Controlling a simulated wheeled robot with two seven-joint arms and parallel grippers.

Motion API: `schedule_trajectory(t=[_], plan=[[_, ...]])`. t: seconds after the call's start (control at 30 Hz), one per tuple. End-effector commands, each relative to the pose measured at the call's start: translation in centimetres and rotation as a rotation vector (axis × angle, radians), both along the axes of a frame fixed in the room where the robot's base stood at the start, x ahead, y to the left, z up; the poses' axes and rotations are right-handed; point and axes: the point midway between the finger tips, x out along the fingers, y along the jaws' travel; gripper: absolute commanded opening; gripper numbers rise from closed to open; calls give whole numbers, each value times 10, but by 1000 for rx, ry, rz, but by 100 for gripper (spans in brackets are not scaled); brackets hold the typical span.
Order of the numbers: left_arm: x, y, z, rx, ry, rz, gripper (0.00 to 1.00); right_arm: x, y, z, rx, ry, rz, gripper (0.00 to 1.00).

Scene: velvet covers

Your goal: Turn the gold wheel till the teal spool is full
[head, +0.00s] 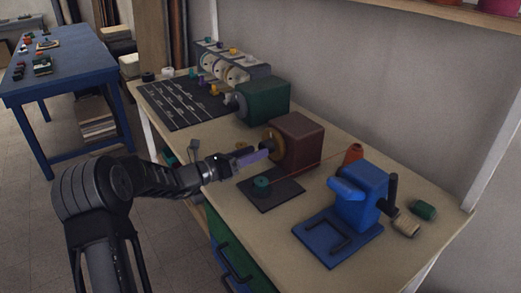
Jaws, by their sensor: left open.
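The gold wheel (275,142) is on the left face of a maroon box (302,138) on the workbench. My left gripper (267,152) comes in from the left, its fingers at the near left edge of the wheel. It is open; I cannot tell whether it touches the wheel, part of which it hides. The teal spool (261,183) stands on a dark square plate (284,194) just in front of the box. An orange-red thread runs from the spool toward an orange cone (353,154). How full the spool is cannot be told. My right gripper is not in view.
A blue clamp-like machine (362,190) stands at the right, beside a beige spool (406,227) and a green spool (424,210). A green box (263,100) and a dark board (180,105) lie farther back. A blue table (62,68) stands far left.

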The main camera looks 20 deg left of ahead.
Motion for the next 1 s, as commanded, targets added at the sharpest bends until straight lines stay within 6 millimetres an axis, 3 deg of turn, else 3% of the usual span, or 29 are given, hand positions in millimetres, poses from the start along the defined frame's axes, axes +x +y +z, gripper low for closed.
schedule_trajectory(t=[0.2,0.53,1.0], plan=[[22,-14,0,0,0,-1,61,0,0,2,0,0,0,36],[26,-15,0,0,2,1,61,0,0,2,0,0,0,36],[26,-15,0,0,0,1,23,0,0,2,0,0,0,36]])
